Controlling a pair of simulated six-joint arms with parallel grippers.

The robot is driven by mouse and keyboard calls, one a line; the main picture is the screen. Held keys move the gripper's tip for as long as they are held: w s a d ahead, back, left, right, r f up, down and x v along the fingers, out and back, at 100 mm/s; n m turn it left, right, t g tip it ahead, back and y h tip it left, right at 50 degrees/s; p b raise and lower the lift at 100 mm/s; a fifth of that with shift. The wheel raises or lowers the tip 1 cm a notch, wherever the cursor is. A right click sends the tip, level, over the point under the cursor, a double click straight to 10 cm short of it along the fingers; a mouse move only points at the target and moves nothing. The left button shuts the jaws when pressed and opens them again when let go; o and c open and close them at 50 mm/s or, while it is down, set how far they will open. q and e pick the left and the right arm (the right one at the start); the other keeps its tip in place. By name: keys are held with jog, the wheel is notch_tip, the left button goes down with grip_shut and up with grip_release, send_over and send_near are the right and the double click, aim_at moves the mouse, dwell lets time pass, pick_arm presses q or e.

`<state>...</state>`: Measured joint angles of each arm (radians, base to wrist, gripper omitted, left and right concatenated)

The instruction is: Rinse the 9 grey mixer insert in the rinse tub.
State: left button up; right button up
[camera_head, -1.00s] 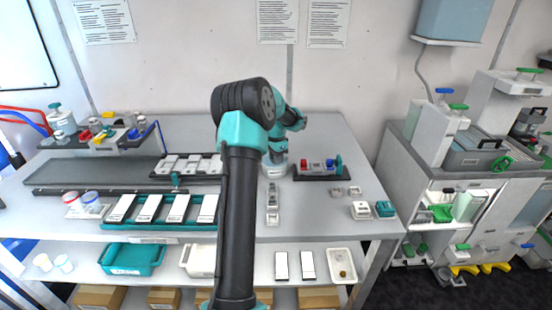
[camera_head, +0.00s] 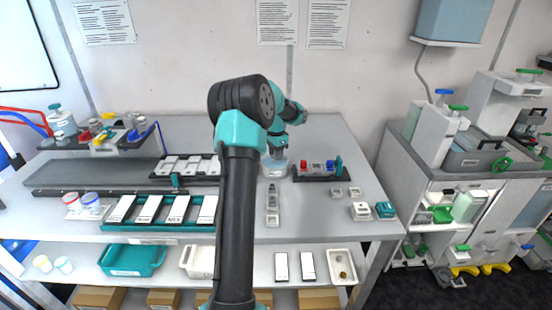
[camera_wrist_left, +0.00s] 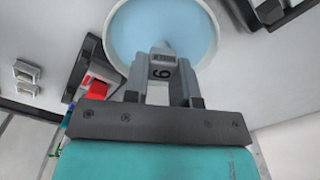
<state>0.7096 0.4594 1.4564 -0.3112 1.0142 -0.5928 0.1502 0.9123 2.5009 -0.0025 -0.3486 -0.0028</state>
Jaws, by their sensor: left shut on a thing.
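The rinse tub (camera_head: 274,170) is a round, clear-walled tub on the bench; in the left wrist view its pale rim (camera_wrist_left: 113,38) surrounds light-blue water. My left gripper (camera_head: 277,148) is at the tub, pointing down over it. In the left wrist view its jaws (camera_wrist_left: 165,85) are shut on the grey mixer insert (camera_wrist_left: 162,60), which bears a dark numeral that reads as 9 or 6 from its turn. The insert's tip overlaps the water; I cannot tell how deep it is. My right gripper is out of view.
A dark rack with red and blue parts (camera_head: 318,170) stands right of the tub. Small grey blocks (camera_head: 272,205) stand in front of it. A teal tray of white-topped pieces (camera_head: 163,226) lies left.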

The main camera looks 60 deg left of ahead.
pick_arm(q)
jog(key=shift+r, duration=3.1)
